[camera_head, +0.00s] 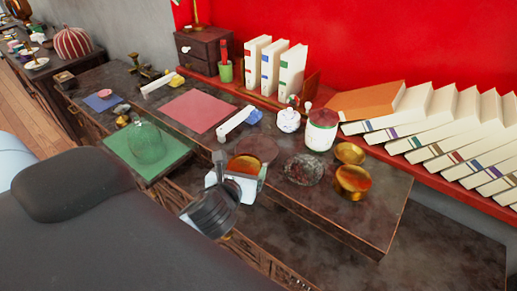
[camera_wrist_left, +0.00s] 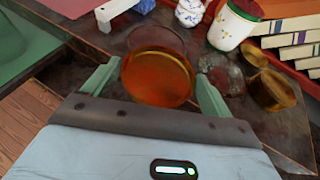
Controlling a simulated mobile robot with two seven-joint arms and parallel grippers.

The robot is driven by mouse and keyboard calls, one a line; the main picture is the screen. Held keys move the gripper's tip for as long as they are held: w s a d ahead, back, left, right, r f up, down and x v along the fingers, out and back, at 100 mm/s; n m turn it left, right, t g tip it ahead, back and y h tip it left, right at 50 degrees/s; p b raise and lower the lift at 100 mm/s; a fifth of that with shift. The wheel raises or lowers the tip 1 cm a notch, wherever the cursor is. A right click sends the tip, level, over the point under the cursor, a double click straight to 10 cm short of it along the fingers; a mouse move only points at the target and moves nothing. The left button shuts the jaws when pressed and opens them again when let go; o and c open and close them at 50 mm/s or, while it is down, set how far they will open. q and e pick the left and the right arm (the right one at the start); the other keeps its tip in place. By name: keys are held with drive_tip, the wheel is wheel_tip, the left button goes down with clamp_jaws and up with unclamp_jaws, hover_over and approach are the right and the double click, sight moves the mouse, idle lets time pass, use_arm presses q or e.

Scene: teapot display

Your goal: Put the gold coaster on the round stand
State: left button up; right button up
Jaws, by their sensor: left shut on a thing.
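The gold coaster (camera_head: 243,163) is an orange-gold disc held between the fingers of my left gripper (camera_head: 240,168) near the table's front edge. In the left wrist view the coaster (camera_wrist_left: 158,78) lies between the two green fingertips of the left gripper (camera_wrist_left: 160,73), which are shut on it. The round stand (camera_head: 258,147) is a dark brown disc just behind the coaster. In the left wrist view the stand (camera_wrist_left: 155,38) is partly covered by the coaster, which overlaps its near part. I cannot tell whether they touch. My right gripper is not in view.
A glass dish (camera_head: 303,170) and two gold bowls (camera_head: 353,181) (camera_head: 350,153) stand right of the stand. A white canister (camera_head: 321,130) and small white pot (camera_head: 288,120) are behind. A glass dome (camera_head: 146,143) sits on a green mat (camera_head: 172,160) to the left.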

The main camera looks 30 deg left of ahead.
use_arm(q)
drive_tip(key=w+a+n+g+y+b, duration=0.1)
drive_tip(key=w+a+n+g+y, duration=0.3)
drive_tip(key=a, duration=0.5)
drive_tip(key=w+a+n+g+y, duration=0.25)
drive_tip(key=a+n+y, duration=0.2)
drive_tip(key=a, duration=0.35)
drive_tip(key=b, duration=0.2)
hover_over(261, 153)
drive_tip(key=a, duration=0.1)
drive_tip(key=shift+s+f+n+g+h, duration=0.15)
drive_tip(key=shift+f+h, duration=0.05)
drive_tip(key=shift+f, duration=0.3)
drive_tip(key=shift+s+f+n+g+h, duration=0.1)
drive_tip(key=shift+f+h, duration=0.05)
drive_tip(key=shift+f, duration=0.35)
drive_tip(key=shift+w+d, duration=0.3)
drive_tip(key=shift+d, duration=0.1)
drive_tip(key=shift+f, duration=1.75)
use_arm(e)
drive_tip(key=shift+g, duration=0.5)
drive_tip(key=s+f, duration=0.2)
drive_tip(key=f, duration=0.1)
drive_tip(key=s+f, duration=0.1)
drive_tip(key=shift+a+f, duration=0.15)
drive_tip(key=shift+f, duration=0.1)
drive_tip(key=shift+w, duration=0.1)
use_arm(q)
drive_tip(key=o, duration=0.9)
drive_tip(key=shift+f, duration=0.1)
